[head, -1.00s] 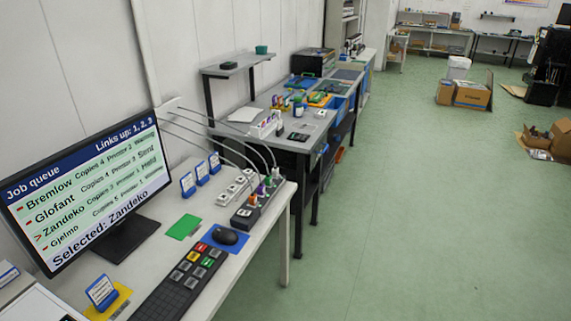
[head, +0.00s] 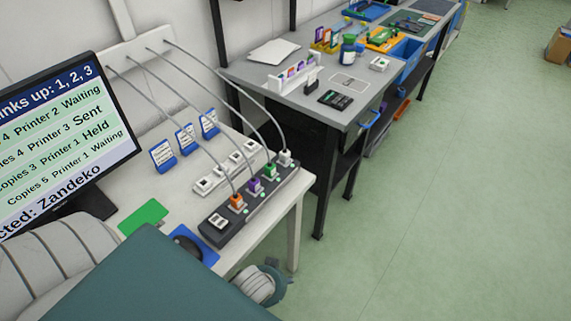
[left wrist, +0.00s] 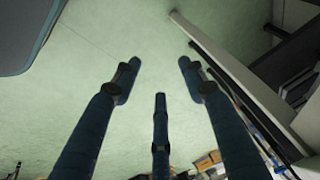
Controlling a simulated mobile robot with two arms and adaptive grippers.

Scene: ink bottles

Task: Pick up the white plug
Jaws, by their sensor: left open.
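The white plug (head: 285,157) stands in the far end socket of a dark socket strip (head: 240,226) on the white desk in the head view. A grey cable runs from it up to a wall box. Orange (head: 237,201), purple (head: 254,185) and green (head: 270,170) plugs stand in line nearer me. My left gripper (left wrist: 160,80) shows in the left wrist view with its dark blue fingers spread and nothing between them, over green floor. The plug is not seen in that view. In the head view, parts of my arm cover the lower left. My right gripper is not in view.
A white socket strip (head: 226,169) lies beside the dark one, with several blue label stands (head: 185,139) behind. A monitor (head: 65,145), mouse (head: 187,245) and green card (head: 143,217) are on the desk. Open floor (head: 430,220) lies right.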

